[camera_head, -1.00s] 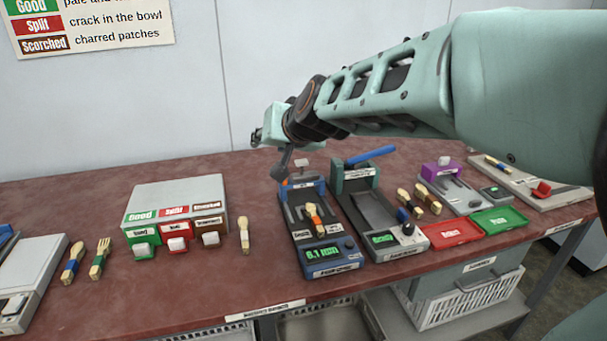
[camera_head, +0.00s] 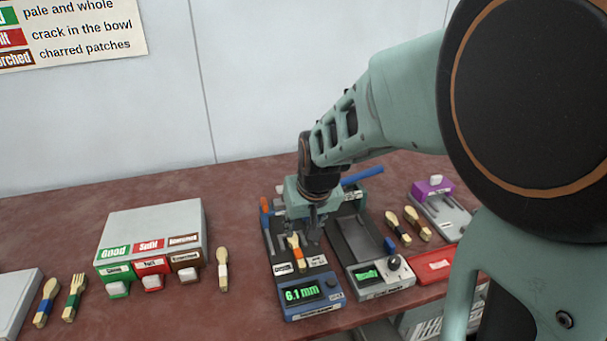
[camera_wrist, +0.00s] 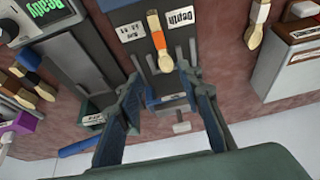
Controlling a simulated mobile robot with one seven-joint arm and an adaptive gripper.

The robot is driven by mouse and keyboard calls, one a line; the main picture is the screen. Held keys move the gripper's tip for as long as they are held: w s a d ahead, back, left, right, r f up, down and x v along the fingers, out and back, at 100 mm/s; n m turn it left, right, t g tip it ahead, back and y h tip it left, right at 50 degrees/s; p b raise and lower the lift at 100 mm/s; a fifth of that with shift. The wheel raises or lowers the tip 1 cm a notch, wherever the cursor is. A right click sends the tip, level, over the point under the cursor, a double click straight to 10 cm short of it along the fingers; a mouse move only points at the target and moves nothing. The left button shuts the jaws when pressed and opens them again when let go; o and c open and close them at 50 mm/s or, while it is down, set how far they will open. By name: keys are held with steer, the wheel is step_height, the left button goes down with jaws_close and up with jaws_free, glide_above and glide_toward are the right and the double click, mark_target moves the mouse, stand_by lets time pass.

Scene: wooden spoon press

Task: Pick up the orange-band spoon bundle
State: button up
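The orange-band spoon bundle (camera_head: 296,249) lies on the blue-trimmed gauge (camera_head: 307,292), whose display reads 6.1 mm. In the wrist view the bundle (camera_wrist: 158,42) shows its orange band and pale wooden end, between two slots. My gripper (camera_head: 314,228) hangs just above and behind the bundle in the head view. In the wrist view my gripper (camera_wrist: 165,108) has its two fingers wide apart with nothing between them. The bundle's pale end lies just beyond the fingertips, and I see no contact.
A press with a blue lever (camera_head: 362,175) stands right of the gauge. Dark-banded spoon bundles (camera_head: 417,225) lie farther right, beside a red tray (camera_head: 433,266). A white-band bundle (camera_head: 222,270) and a sorting box (camera_head: 150,232) with labelled buttons stand left.

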glide_toward(296, 247)
steer(key=x, duration=0.2)
steer(key=shift+w+d+f+b, duration=0.2)
steer(key=shift+d+f+b, duration=0.1)
steer(key=shift+b, duration=0.1)
steer(key=shift+a+b+x, duration=0.15)
steer(key=shift+b+x, duration=0.05)
steer(key=shift+x, duration=1.4)
steer(key=shift+a+b+x, duration=0.15)
steer(key=shift+x, duration=1.45)
steer(key=shift+s, duration=0.15)
jaws_close()
